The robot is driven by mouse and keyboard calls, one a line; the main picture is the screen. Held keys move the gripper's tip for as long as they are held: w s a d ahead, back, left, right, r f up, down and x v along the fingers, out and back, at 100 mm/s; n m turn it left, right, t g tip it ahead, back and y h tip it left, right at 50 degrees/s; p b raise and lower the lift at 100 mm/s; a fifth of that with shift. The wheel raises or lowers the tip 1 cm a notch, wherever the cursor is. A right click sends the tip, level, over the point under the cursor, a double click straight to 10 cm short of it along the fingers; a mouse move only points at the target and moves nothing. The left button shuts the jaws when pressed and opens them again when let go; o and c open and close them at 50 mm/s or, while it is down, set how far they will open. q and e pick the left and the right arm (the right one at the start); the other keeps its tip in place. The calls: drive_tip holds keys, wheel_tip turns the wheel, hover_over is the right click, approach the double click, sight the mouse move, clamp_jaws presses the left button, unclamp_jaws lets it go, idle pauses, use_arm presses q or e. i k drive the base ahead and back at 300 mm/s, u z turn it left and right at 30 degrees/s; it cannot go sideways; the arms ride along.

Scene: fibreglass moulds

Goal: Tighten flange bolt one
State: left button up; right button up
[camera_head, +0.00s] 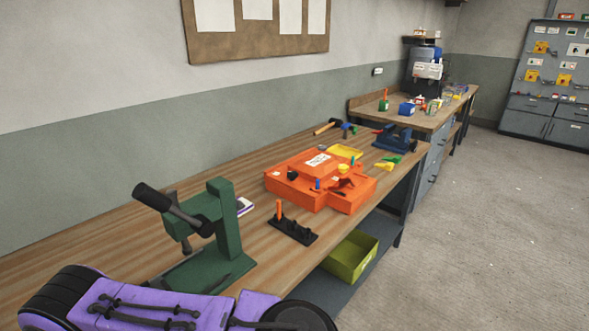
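An orange mould (285,184) with a raised block on top sits mid-bench on the wooden workbench (120,240). Small coloured parts, including a blue one (318,184) and a dark one, lie or stand on it. Flange bolt one cannot be told apart from these at this size. A black rack (293,230) with one upright orange-handled tool (279,209) stands in front of the mould. Neither gripper shows in the head view. A purple link with black cables, at the bottom left, hides the bench's near end.
A green press (218,215) with a black-handled lever stands on the near bench. Behind the mould are a yellow tray (345,151), a hammer (326,127) and a dark blue vise-like tool (395,139). A yellow-green bin (351,257) sits on the lower shelf. Floor at right is clear.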

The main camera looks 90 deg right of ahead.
sight(292, 175)
drive_tip(key=z, duration=2.75)
